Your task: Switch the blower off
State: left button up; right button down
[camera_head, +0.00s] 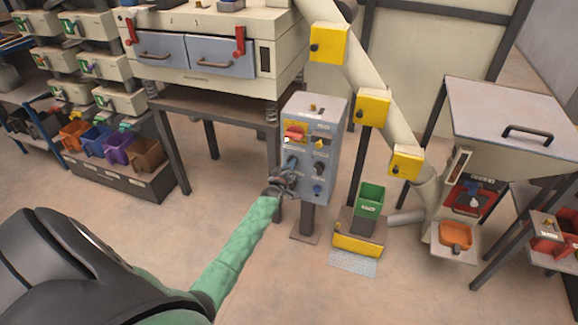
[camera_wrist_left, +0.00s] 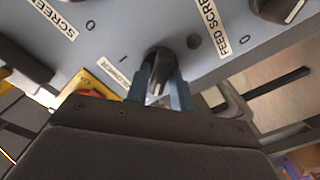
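The grey control box (camera_head: 322,125) stands on a post in the middle of the head view, with several knobs and labels on its face. My left gripper (camera_head: 284,183) is at the lower left of that face and covers part of it. In the left wrist view, its two blue-grey fingers (camera_wrist_left: 160,90) are on either side of a dark rotary knob (camera_wrist_left: 160,62) and look closed against it. A label that seems to read BLOWER (camera_wrist_left: 115,77) is beside the knob, partly hidden. An "I" mark is printed near the knob. My right gripper is out of view.
Above the knob in the left wrist view are the SCREEN label (camera_wrist_left: 54,18) and the FEED SCREW label (camera_wrist_left: 213,24). The floor in front is clear.

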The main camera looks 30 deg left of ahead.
pick_arm(q)
jog(key=shift+o, duration=1.1)
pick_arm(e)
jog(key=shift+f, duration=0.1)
pick_arm(q)
jog(key=b+v, duration=0.1)
jog(key=v, duration=0.6)
jog(key=shift+s, duration=0.4)
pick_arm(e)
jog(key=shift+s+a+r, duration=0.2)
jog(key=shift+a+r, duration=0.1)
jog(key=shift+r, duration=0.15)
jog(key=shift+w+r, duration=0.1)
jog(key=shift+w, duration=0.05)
pick_arm(q)
jog(key=shift+d, duration=0.1)
